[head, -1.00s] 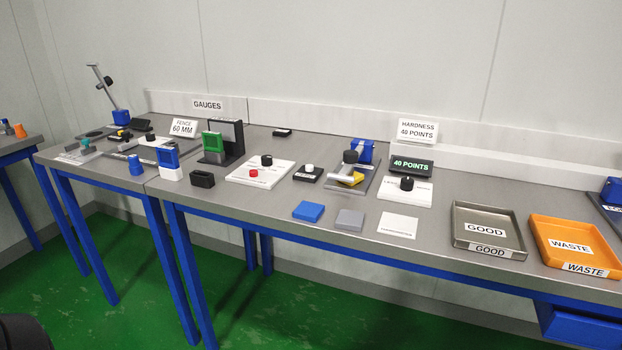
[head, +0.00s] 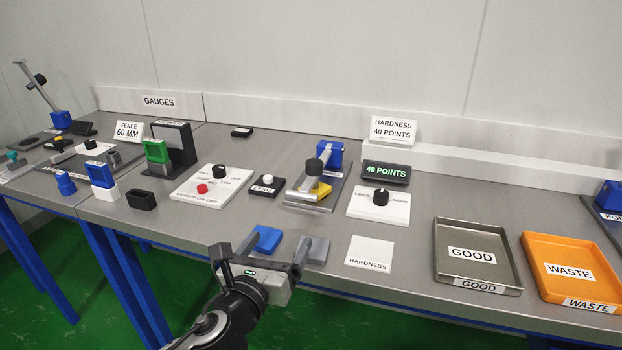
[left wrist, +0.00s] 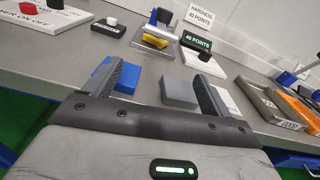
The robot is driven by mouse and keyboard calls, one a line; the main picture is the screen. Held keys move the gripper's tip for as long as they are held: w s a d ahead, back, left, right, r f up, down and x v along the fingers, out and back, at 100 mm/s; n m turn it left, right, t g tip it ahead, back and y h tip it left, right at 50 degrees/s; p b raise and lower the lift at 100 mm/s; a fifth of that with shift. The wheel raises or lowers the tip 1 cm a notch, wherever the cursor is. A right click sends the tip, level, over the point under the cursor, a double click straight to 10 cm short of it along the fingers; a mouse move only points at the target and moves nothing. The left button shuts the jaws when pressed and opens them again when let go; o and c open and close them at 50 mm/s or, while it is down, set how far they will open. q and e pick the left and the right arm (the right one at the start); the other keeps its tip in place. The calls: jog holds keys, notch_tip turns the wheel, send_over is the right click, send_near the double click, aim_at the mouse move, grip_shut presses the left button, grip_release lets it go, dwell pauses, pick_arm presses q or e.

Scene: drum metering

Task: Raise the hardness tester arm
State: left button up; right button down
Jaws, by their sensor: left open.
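The hardness tester (head: 318,182) stands on the bench in the middle of the head view. It has a grey base, a blue post at the back, a grey arm with a black knob, and a yellow piece beneath the arm. The arm lies low, reaching forward over the base. The tester also shows at the top of the left wrist view (left wrist: 157,33). My left gripper (head: 262,247) is open and empty at the bench's front edge, in front of the tester and apart from it. My right gripper is not in view.
A blue block (head: 268,239) and a grey block (head: 317,251) lie near the left gripper's fingers. A white dial panel (head: 365,204) and a green-lit display (head: 386,172) stand right of the tester. A GOOD tray (head: 476,236) and a WASTE tray (head: 570,253) lie farther right.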

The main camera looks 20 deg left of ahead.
aim_at(300, 198)
pick_arm(q)
jog(key=shift+w+a+r+m, duration=0.1)
jog(key=shift+w+r+m, duration=0.4)
jog(key=shift+m, duration=0.1)
jog(key=shift+w+r, duration=0.1)
jog(key=shift+w, duration=0.25)
jog(key=w, duration=1.5)
jog(key=shift+d+b, duration=0.25)
jog(key=shift+b, duration=0.1)
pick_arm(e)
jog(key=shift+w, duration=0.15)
